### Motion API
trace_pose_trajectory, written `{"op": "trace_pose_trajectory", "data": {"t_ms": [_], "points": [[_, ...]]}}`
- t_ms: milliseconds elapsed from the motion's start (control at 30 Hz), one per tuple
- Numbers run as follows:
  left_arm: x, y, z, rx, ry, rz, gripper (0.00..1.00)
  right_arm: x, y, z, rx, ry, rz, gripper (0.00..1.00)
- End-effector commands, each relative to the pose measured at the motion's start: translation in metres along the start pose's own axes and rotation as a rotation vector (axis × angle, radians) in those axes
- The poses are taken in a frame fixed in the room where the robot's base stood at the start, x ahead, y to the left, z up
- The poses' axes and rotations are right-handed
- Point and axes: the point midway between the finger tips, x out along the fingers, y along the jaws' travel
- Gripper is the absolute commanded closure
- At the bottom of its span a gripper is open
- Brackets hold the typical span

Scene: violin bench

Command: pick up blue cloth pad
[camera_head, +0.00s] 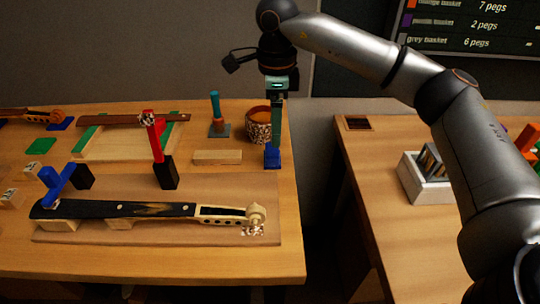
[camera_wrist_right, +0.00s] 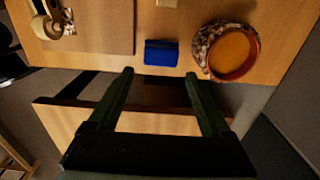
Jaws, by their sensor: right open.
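A blue cloth pad (camera_head: 272,158) sits near the right edge of the left bench, at the tip of my right gripper (camera_head: 276,138) as the head view shows it. In the right wrist view the blue pad (camera_wrist_right: 161,53) lies just beyond the two fingertips of the right gripper (camera_wrist_right: 159,77), roughly centred between them. The fingers are spread apart with nothing between them. Another flat blue pad (camera_head: 61,124) lies at the far left of the bench. My left gripper does not show.
A round speckled bowl (camera_head: 258,124) stands close beside the pad; the bowl (camera_wrist_right: 222,52) is right of it in the wrist view. A pale wooden block (camera_head: 217,157) and a board with a violin neck (camera_head: 120,210) are nearby. A gap separates the second bench (camera_head: 385,200).

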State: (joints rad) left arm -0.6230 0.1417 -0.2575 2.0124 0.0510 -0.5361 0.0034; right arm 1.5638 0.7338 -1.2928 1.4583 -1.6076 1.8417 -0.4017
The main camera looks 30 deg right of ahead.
Motion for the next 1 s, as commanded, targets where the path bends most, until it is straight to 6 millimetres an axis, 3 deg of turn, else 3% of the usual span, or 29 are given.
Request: {"op": "trace_pose_trajectory", "data": {"t_ms": [600, 900, 1000], "points": [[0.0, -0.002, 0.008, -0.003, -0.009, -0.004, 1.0, 0.073, -0.001, 0.006, 0.0, 0.001, 0.001, 0.18], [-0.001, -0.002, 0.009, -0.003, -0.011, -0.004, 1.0, 0.077, -0.002, 0.006, 0.0, 0.0, 0.0, 0.18], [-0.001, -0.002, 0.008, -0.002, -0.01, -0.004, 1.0, 0.077, -0.002, 0.006, 0.0, 0.0, 0.0, 0.29]]}}
